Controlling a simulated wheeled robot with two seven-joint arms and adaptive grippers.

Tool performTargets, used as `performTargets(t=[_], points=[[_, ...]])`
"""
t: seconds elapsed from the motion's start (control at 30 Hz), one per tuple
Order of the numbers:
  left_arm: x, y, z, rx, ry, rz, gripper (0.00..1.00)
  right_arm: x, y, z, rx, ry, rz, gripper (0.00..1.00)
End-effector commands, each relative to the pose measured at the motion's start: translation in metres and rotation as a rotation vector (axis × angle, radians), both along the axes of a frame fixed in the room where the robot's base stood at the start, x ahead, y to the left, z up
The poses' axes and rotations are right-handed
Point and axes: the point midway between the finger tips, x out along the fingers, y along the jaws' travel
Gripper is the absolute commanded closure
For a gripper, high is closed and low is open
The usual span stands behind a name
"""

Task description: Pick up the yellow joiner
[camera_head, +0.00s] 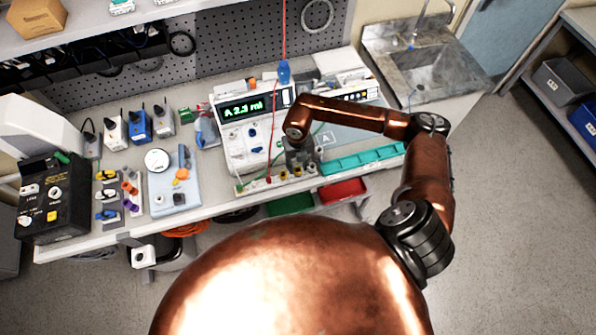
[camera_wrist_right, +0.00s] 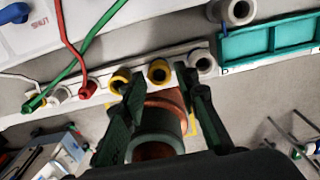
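Two yellow ring-ended joiners sit in a pale rail along the bench's front edge. In the right wrist view one yellow joiner (camera_wrist_right: 158,72) lies between my right fingertips, with a gap visible beside it. The other yellow joiner (camera_wrist_right: 120,80) is just left of the left finger. My right gripper (camera_wrist_right: 158,76) is open at the rail. In the head view the right gripper (camera_head: 301,160) reaches down in front of the pump, above the rail (camera_head: 262,182). Contact with a joiner cannot be made out. My left gripper is not in view.
A grey joiner (camera_wrist_right: 203,63) and a teal tray (camera_wrist_right: 270,40) are to the right. A red plug (camera_wrist_right: 88,89) with its line and a green line (camera_wrist_right: 90,45) are to the left. The pump (camera_head: 252,135) stands behind. Red (camera_head: 343,191) and green (camera_head: 290,204) bins are below the front edge.

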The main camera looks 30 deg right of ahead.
Motion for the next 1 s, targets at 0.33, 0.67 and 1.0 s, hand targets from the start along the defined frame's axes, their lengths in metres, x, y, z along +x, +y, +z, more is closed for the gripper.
performTargets(t=[0.33, 0.67, 1.0], points=[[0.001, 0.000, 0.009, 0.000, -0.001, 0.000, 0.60, -0.001, 0.001, -0.030, 0.001, -0.001, 0.000, 0.72], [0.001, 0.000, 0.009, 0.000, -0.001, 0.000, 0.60, -0.001, 0.001, -0.030, 0.001, 0.000, 0.001, 0.88], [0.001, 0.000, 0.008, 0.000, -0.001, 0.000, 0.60, -0.001, 0.001, -0.029, 0.001, -0.001, 0.001, 0.92]])
